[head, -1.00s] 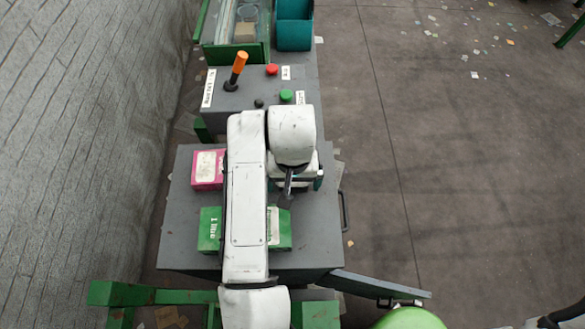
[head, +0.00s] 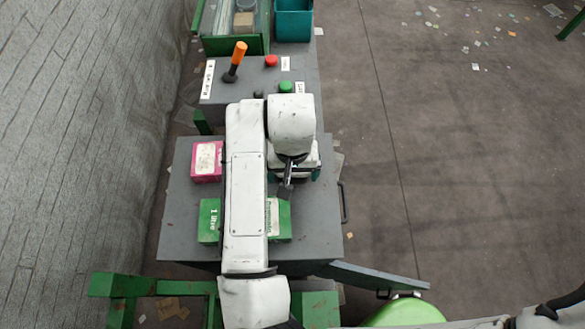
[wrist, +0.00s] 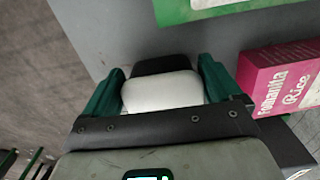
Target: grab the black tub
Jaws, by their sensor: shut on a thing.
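The black tub (wrist: 165,65) shows in the wrist view as a dark rounded body with a white face or lid, between the two green fingers of my gripper (wrist: 160,90). The fingers are shut on its two sides. In the head view my gripper (head: 293,176) is over the right part of the grey table, and a dark piece, likely the tub (head: 285,193), sticks out below it. Most of the tub is hidden there by my arm. I cannot tell whether the tub touches the tabletop.
A pink rice box (head: 207,162) lies left of my arm on the grey table (head: 185,245). A green carton (head: 209,222) lies partly under my arm. A control panel with an orange lever (head: 237,58) and red button (head: 271,61) stands beyond, then a teal bin (head: 294,25).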

